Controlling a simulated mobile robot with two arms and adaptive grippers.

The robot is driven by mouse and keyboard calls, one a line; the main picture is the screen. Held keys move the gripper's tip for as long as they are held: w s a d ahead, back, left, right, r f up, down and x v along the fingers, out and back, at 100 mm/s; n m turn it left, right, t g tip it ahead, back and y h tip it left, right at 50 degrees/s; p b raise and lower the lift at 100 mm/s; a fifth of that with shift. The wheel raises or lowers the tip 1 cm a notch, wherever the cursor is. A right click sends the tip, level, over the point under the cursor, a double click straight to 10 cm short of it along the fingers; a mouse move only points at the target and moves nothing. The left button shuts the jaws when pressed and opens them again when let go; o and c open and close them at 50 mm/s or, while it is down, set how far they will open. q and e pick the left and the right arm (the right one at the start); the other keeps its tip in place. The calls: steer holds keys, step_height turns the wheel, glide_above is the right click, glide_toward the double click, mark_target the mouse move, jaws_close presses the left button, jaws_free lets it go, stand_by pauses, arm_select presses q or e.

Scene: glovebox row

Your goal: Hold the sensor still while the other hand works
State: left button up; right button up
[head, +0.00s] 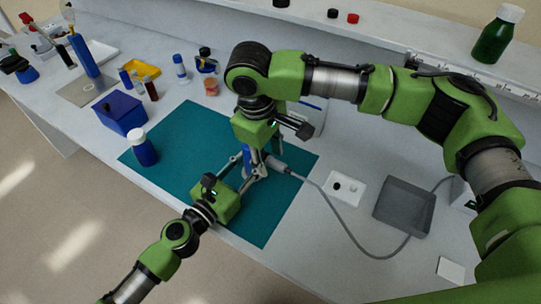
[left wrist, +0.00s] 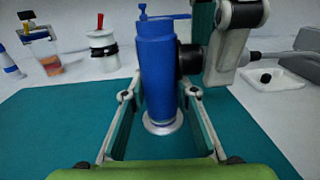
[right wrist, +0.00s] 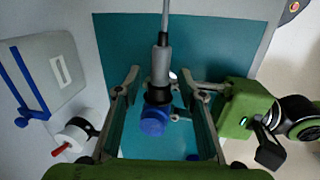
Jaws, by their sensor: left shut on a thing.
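The sensor is an upright blue cylinder (left wrist: 157,75) with a pale round foot and a black side port (left wrist: 190,60). It stands over the teal mat (head: 185,145). My left gripper (left wrist: 158,98) has a finger on each side of it and is shut on it. A grey cable plug (right wrist: 161,62) lines up with the black port; I cannot tell if it is fully seated. My right gripper (right wrist: 160,76) is around the plug from above, fingers apart, with gaps on both sides. In the left wrist view a right finger hides part of the plug.
A white plate (head: 343,188) and grey tray (head: 404,206) lie right, with the cable (head: 350,238) looping past. A green bottle (head: 497,37) stands on the back shelf.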

steer(key=shift+r, duration=0.1)
step_height(320, 180, up, 12)
steer(key=s+a, duration=0.1)
steer(key=shift+a, duration=0.25)
steer(key=shift+s+f, duration=0.1)
steer(key=shift+f, duration=0.1)
stand_by(0.6)
arm_select(q)
steer(key=o, duration=1.9)
steer(key=o, duration=0.6)
steer(key=shift+s+a, duration=0.1)
